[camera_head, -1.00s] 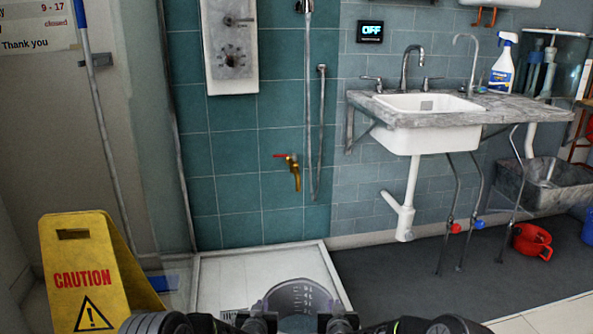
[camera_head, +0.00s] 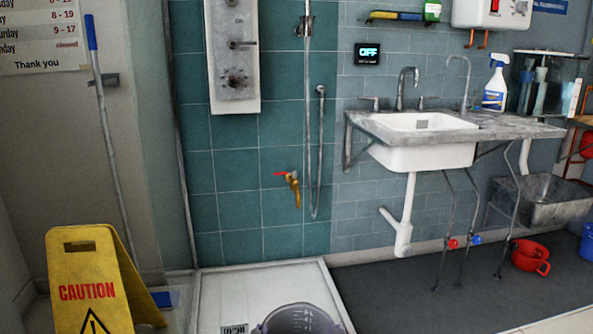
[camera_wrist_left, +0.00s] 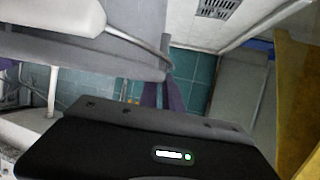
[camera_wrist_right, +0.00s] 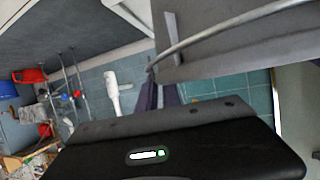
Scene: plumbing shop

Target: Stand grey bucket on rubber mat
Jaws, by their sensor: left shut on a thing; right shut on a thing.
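The grey bucket (camera_head: 300,320) shows at the bottom edge of the head view, in front of the white shower tray; only its upper part is in frame. Its inside has markings. My left gripper (camera_wrist_left: 160,95) is shut on one side of the bucket's rim in the left wrist view. My right gripper (camera_wrist_right: 158,95) is shut on the opposite side in the right wrist view. The fingers are partly hidden. A dark grey mat-like floor area (camera_head: 430,290) lies to the right, under the sink; I cannot tell for certain that it is the rubber mat.
A yellow caution sign (camera_head: 88,285) stands at the left. The white shower tray (camera_head: 215,290) lies ahead. The sink (camera_head: 425,150) has thin legs and pipes below it. A red container (camera_head: 530,257) and a metal trough (camera_head: 550,200) are further right. The dark floor's front is clear.

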